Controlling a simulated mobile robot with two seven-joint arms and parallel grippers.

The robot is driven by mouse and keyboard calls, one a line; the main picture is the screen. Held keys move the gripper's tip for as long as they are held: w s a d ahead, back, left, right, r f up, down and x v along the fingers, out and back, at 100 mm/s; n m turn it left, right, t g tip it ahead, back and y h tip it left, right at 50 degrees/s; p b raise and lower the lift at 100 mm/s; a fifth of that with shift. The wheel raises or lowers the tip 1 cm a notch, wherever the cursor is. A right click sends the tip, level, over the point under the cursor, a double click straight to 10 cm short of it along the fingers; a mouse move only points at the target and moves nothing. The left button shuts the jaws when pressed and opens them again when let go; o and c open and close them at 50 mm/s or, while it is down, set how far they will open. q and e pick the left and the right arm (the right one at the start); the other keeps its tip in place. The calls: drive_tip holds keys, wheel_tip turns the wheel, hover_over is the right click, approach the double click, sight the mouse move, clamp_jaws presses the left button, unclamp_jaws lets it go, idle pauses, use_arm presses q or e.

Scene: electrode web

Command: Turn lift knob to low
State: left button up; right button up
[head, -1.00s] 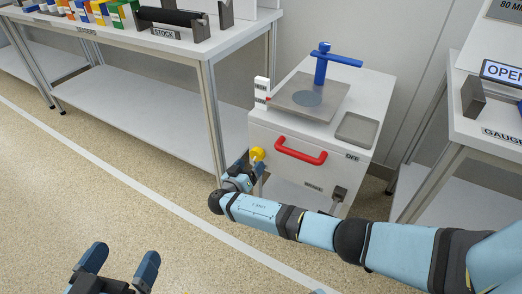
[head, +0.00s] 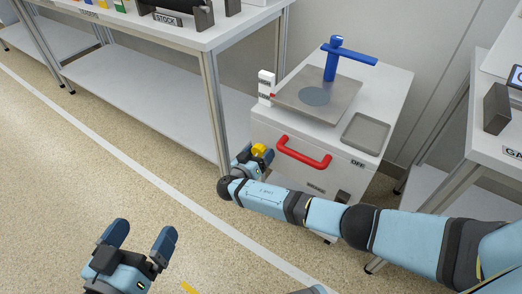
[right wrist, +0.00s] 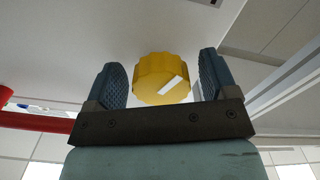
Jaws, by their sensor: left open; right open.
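The yellow lift knob (head: 259,150) is on the front of the white machine, left of the red handle. It also shows in the right wrist view (right wrist: 158,75), with a white pointer line running diagonally across its face. My right gripper (head: 255,155) is at the knob. In the right wrist view its two fingers (right wrist: 160,82) stand open on either side of the knob, with a gap on each side. My left gripper (head: 140,240) is open and empty over the floor at the lower left.
The white machine (head: 335,135) carries a blue T-handle (head: 340,55), a grey plate and a tray. Its red handle (head: 303,152) is close right of my right gripper. A bench (head: 150,70) stands left, another table right. The floor at left is clear.

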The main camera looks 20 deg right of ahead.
drive_tip(key=shift+c, duration=0.4)
drive_tip(key=c, duration=0.8)
use_arm(q)
drive_tip(key=shift+w+r, duration=0.15)
drive_tip(key=shift+r, duration=0.05)
use_arm(e)
drive_tip(key=shift+c, duration=0.2)
use_arm(q)
drive_tip(key=shift+r, duration=0.1)
use_arm(e)
drive_tip(key=shift+n, duration=0.3)
